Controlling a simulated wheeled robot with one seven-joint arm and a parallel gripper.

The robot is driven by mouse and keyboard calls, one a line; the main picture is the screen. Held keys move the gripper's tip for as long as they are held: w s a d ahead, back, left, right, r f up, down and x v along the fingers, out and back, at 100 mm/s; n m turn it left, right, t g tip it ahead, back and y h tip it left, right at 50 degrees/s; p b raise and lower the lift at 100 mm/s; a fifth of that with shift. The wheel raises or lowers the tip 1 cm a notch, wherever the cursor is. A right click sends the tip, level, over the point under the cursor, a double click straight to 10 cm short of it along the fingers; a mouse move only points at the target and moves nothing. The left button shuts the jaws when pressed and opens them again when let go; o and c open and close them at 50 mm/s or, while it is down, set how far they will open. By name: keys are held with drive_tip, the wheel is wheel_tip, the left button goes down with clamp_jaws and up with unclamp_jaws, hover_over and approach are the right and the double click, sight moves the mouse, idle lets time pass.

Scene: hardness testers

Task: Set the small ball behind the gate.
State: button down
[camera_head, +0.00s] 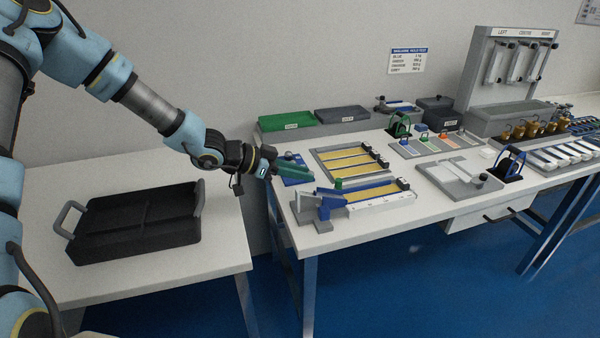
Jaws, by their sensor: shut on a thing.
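My gripper (305,170) reaches in from the left, low over the near left part of the right-hand table. Its jaws are shut, but what they hold is too small or hidden to make out. A blue plate (290,181) lies below and beside it. Just right of the gripper is a ramp track with a blue sloped end (327,201), a yellow channel (372,193) and a white scale along its front. A small green piece (338,184) stands on the track and may be the gate. I cannot make out the small ball.
A grey tray with yellow lanes (350,160) lies behind the track. Green (286,121) and dark (342,114) bins stand at the back. A black tray (132,228) sits on the left table. A gap separates the tables.

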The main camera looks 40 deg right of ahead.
sight(299, 193)
drive_tip(key=shift+f+b, duration=1.3)
drive_tip(key=shift+f, duration=0.95)
drive_tip(key=shift+a+p, duration=0.1)
drive_tip(key=shift+p, duration=0.2)
drive_tip(key=c, duration=0.6)
unclamp_jaws()
drive_tip(key=shift+c, duration=0.2)
drive_tip(key=b+v, duration=0.1)
drive_tip(key=v, duration=1)
